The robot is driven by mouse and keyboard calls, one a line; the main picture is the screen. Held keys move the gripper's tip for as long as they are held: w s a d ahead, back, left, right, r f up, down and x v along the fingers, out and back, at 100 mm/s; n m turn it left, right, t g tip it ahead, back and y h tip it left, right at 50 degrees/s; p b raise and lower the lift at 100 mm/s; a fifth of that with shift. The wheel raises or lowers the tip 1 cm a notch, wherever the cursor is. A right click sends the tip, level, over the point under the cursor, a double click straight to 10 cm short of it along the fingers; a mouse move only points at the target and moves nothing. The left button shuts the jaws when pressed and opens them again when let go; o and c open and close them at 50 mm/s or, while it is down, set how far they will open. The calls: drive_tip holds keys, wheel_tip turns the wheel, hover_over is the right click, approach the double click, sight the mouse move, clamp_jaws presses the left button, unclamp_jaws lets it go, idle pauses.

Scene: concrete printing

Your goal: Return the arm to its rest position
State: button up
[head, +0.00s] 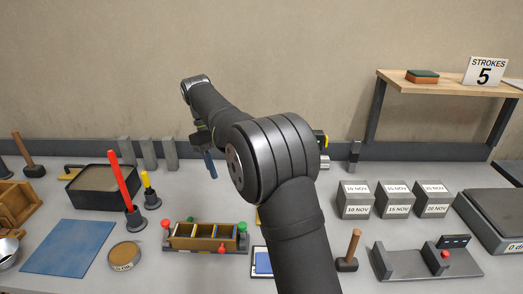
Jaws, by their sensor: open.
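My arm rises from the bottom centre of the head view, bends at a large dark elbow and reaches back and left. My gripper (208,162) hangs beyond the forearm, pointing down above the back of the bench. It is small and partly hidden by the forearm. It is open, and I see nothing held in it. The grey bench (185,195) lies below it, with a gap between them.
Left are a filled black tray (92,190), a red-handled tool (125,185) and a blue mat (68,247). A three-part mould (203,237) stands front centre. Right are dated cubes (355,200), a mallet (350,252), a grey fixture (425,262) and a shelf (440,86) with a strokes sign (485,71).

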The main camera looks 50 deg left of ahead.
sight(242, 224)
drive_tip(key=shift+f, duration=0.1)
drive_tip(key=x, duration=1.7)
drive_tip(key=shift+w+d, duration=0.1)
drive_tip(key=shift+d, duration=0.05)
drive_tip(key=shift+d+f, duration=0.1)
drive_tip(key=shift+f, duration=0.05)
drive_tip(key=shift+w+m, duration=0.1)
drive_tip(key=shift+m, duration=0.4)
drive_tip(key=m+g, duration=0.1)
drive_tip(key=m, duration=0.1)
drive_tip(key=m+g, duration=0.1)
drive_tip(key=m, duration=0.2)
drive_tip(key=shift+w+y, duration=0.15)
drive_tip(key=shift+y, duration=0.15)
drive_tip(key=m+g, duration=0.1)
drive_tip(key=m, duration=0.1)
drive_tip(key=m+y, duration=0.1)
drive_tip(key=m, duration=0.2)
drive_tip(key=shift+w+d+m+g, duration=0.1)
drive_tip(key=shift+m+g, duration=0.2)
drive_tip(key=shift+g, duration=0.1)
idle(0.9)
